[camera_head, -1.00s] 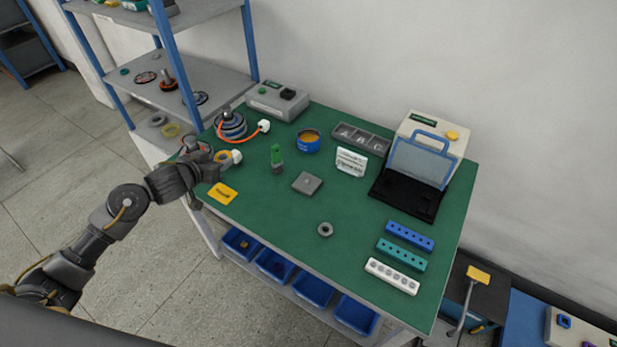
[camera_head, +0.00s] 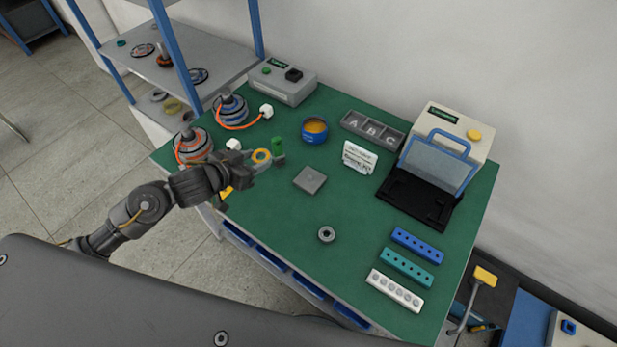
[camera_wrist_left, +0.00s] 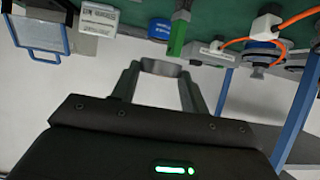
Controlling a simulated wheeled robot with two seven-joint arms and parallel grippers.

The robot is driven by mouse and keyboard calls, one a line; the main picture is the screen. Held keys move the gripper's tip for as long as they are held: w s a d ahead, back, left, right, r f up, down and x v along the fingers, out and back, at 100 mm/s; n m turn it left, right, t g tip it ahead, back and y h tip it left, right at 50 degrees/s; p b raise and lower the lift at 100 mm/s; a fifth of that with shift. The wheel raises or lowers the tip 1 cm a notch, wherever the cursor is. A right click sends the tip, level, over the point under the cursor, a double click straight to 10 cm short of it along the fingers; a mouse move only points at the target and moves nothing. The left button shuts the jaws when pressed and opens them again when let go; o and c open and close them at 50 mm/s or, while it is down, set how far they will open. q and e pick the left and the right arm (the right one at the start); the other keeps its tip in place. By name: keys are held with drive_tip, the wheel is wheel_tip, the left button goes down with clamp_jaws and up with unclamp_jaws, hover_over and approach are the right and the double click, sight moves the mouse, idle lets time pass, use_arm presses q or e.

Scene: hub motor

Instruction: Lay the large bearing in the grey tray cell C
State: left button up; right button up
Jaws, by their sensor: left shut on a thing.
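My left gripper (camera_head: 257,160) is shut on a ring with a yellow-orange face, which I take for the large bearing (camera_head: 262,155). It holds the ring above the left part of the green table, by the green-topped post. In the left wrist view the ring (camera_wrist_left: 162,67) shows grey from its side, between the two fingertips. The grey tray (camera_head: 374,133) lies at the back of the table, with cells marked A, B and C. Cell C (camera_head: 390,141) is its right cell and looks empty. My right gripper is not in view.
The green-topped post (camera_head: 278,150) stands beside the held ring. Two wired motors (camera_head: 231,110) are at left. A smaller grey ring (camera_head: 326,234) lies at front.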

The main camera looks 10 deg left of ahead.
use_arm(q)
hover_over(305, 184)
drive_tip(key=s+a, duration=0.2)
drive_tip(key=a, duration=0.2)
wheel_tip(305, 184, down, 4)
drive_tip(key=r, duration=0.1)
drive_tip(key=d+f, duration=0.1)
drive_tip(key=w+d+f, duration=0.1)
drive_tip(key=f, duration=0.2)
drive_tip(key=shift+w+d+f+p, duration=0.15)
drive_tip(key=shift+d+f+p, duration=0.1)
drive_tip(key=shift+d+p, duration=0.15)
drive_tip(key=shift+w+d+f, duration=0.15)
drive_tip(key=shift+d+f, duration=0.05)
drive_tip(key=shift+f, duration=0.15)
drive_tip(key=shift+d+f, duration=0.25)
drive_tip(key=f, duration=0.1)
drive_tip(key=p, duration=0.1)
drive_tip(key=f+p, duration=0.1)
drive_tip(key=shift+w+d+f, duration=0.2)
drive_tip(key=shift+d+f, duration=0.05)
drive_tip(key=shift+f, duration=0.5)
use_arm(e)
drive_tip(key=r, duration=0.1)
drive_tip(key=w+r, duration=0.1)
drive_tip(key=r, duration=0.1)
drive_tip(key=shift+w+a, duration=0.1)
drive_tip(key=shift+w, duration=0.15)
